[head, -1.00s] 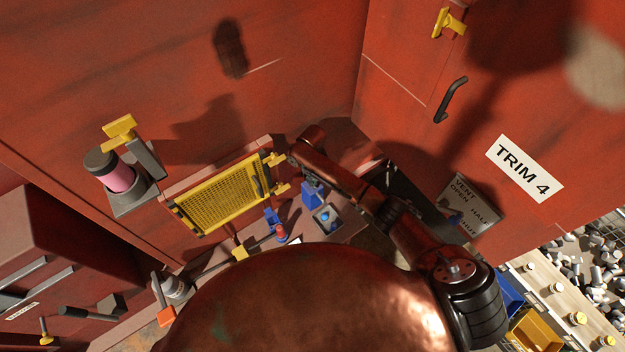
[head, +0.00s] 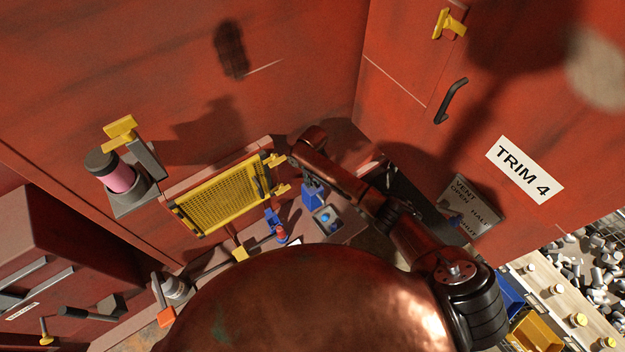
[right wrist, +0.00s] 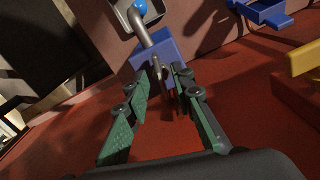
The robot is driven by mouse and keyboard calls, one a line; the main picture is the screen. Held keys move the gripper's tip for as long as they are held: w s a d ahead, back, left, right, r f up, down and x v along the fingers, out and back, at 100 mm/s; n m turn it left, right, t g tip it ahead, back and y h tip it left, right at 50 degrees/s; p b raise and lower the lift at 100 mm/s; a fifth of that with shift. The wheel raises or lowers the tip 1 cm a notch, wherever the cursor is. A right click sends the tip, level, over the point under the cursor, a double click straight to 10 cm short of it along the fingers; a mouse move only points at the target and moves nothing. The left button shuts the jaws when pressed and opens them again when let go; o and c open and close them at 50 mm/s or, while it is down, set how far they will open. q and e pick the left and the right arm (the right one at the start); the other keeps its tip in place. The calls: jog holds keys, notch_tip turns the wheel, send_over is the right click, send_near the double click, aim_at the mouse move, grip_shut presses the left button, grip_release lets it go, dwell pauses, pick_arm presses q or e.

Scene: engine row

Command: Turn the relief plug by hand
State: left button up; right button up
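My right gripper (right wrist: 166,74) shows in the right wrist view with its green-sided fingers a short way apart. A bent grey metal stem (right wrist: 153,42) comes down from a grey housing with a blue ball (right wrist: 141,7). Its lower end lies between the fingertips, with a narrow gap beside it. A blue block (right wrist: 157,58) is just behind the tips. In the head view the blue block (head: 312,195) and the housing (head: 328,220) stand beside my right forearm, which hides most of the gripper. No label marks the relief plug, so I cannot tell which part it is. My left gripper is out of view.
A yellow mesh guard (head: 222,193) stands left of my wrist. A red-topped fitting (head: 281,235) is below it. A pink cylinder (head: 119,178) is on the left wall. A vent plate (head: 470,205) and a TRIM 4 sign (head: 524,169) are right. Red walls enclose the corner.

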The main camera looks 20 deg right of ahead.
aim_at(313, 182)
notch_tip(313, 182, up, 12)
dwell(0.5)
